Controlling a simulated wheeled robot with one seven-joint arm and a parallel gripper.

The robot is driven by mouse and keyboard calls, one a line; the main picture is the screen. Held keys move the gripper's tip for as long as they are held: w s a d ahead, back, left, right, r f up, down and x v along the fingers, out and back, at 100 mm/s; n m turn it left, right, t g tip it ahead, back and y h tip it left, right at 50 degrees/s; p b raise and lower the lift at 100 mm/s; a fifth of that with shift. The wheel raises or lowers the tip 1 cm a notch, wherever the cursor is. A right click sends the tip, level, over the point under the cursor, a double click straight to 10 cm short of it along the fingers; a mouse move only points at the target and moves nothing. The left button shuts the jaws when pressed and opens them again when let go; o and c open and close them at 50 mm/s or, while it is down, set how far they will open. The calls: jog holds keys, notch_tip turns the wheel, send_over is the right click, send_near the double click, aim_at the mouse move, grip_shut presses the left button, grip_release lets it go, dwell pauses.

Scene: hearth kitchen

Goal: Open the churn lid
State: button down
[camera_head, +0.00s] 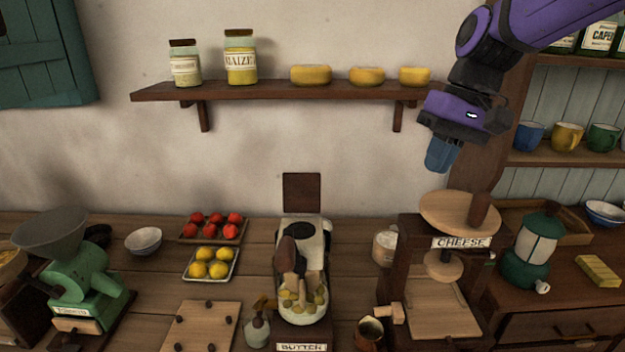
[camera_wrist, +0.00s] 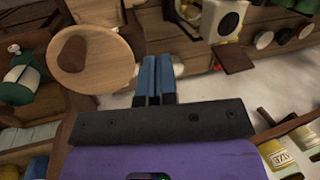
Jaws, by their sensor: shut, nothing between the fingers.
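The butter churn (camera_head: 312,240) stands on the wooden counter, a cream body above a BUTTER label (camera_head: 301,347). A paddle and yellow lumps show inside it, so its top is uncovered. A dark brown square panel (camera_head: 302,192), seemingly the churn lid, stands upright at its back edge. In the wrist view the churn (camera_wrist: 222,22) is at the top, with the brown panel (camera_wrist: 235,57) beside it. My gripper (camera_head: 441,155) is up and to the right of the churn, above the cheese press, apart from both. In the wrist view its blue fingers (camera_wrist: 157,65) are together and empty.
The cheese press (camera_head: 455,242) with a round wooden top is right of the churn. A tomato tray (camera_head: 213,240), lemon tray (camera_head: 212,278) and green grinder (camera_head: 85,280) are left. A wall shelf (camera_head: 270,90) holds jars and cheeses above. The wall between shelf and counter is clear.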

aim_at(312, 175)
jog(key=w+a+f+n+g+y, duration=0.1)
jog(key=w+a+f+g+y, duration=0.2)
jog(key=w+f+y, duration=0.45)
jog(key=w+a+f+g+y, duration=0.2)
jog(key=w+a+f+g, duration=0.2)
jog(key=w, duration=0.7)
jog(key=w+a+f+n+g+y, duration=0.1)
jog(key=w+a+f+g+y, duration=0.2)
jog(key=w+f+y, duration=0.45)
jog(key=shift+s+a+r+h, duration=0.45)
jog(key=shift+s+a+r, duration=0.45)
jog(key=shift+s+a, duration=0.5)
jog(key=shift+s+a+r+h, duration=0.5)
jog(key=shift+s+a+r, duration=0.45)
jog(key=shift+a, duration=0.75)
jog(key=shift+s+a+r+h, duration=0.45)
jog(key=shift+s+a+r, duration=0.45)
jog(key=shift+s+a, duration=0.5)
jog(key=shift+w+a, duration=0.15)
jog(key=shift+s+r+n+h, duration=0.55)
jog(key=shift+r+n+h, duration=0.2)
jog(key=shift+n, duration=0.45)
